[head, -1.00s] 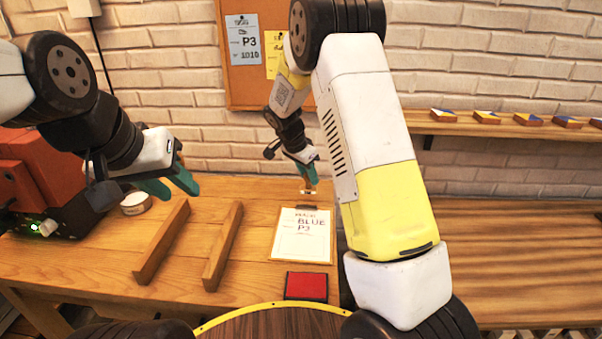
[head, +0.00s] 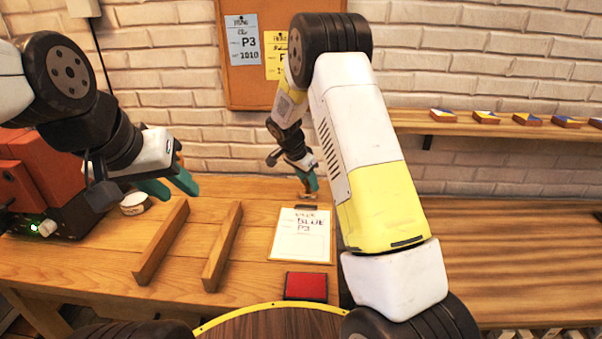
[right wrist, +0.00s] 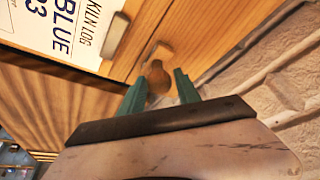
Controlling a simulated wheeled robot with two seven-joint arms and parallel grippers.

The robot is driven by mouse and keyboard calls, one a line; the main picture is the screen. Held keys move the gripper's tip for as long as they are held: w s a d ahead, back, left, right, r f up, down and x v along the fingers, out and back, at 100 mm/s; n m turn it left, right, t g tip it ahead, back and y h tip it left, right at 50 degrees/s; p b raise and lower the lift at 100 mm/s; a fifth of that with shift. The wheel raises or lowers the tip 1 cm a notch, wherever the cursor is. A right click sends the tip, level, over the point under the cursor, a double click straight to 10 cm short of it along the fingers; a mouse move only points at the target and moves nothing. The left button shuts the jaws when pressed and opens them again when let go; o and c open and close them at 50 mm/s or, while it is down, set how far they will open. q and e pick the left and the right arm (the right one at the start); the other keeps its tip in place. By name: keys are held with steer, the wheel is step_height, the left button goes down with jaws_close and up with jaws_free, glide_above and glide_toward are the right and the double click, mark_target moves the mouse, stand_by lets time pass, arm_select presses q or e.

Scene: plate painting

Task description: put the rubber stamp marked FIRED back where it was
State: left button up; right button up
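The stamp shows in the right wrist view as a rounded wooden handle (right wrist: 157,76) with a small block behind it. No lettering on it is readable. It is at the back of the table, just beyond the clipboard, and is small and partly hidden in the head view (head: 306,192). My right gripper (right wrist: 160,80) has its teal fingers on either side of the handle, with a narrow gap showing on the right; it looks open. In the head view my right gripper (head: 310,184) is low over that spot. My left gripper (head: 172,187) is open and empty above the table's left part.
The clipboard (head: 300,240) reading BLUE P3 lies in front of my right gripper. A red pad (head: 306,286) is nearer. Two wooden bars (head: 223,245) and a round tin (head: 135,204) lie to the left. A brick wall (head: 200,110) stands close behind.

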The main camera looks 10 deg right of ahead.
steer(key=shift+o, duration=0.6)
steer(key=shift+r, duration=0.2)
steer(key=v, duration=1.2)
steer(key=s+d+r+n+y, duration=0.2)
steer(key=s+d+r+n, duration=0.1)
steer(key=s+r, duration=0.4)
steer(key=s+r+n+t+y, duration=0.1)
steer(key=s+r+n+y, duration=0.1)
steer(key=s, duration=1.1)
steer(key=s+d+r+n+t+y, duration=0.1)
steer(key=s+r+n, duration=0.3)
steer(key=s, duration=0.9)
steer(key=n+t+y, duration=0.1)
steer(key=n, duration=0.2)
steer(key=shift+t, duration=0.3)
steer(key=shift+d+r, duration=0.1)
steer(key=shift+r, duration=0.1)
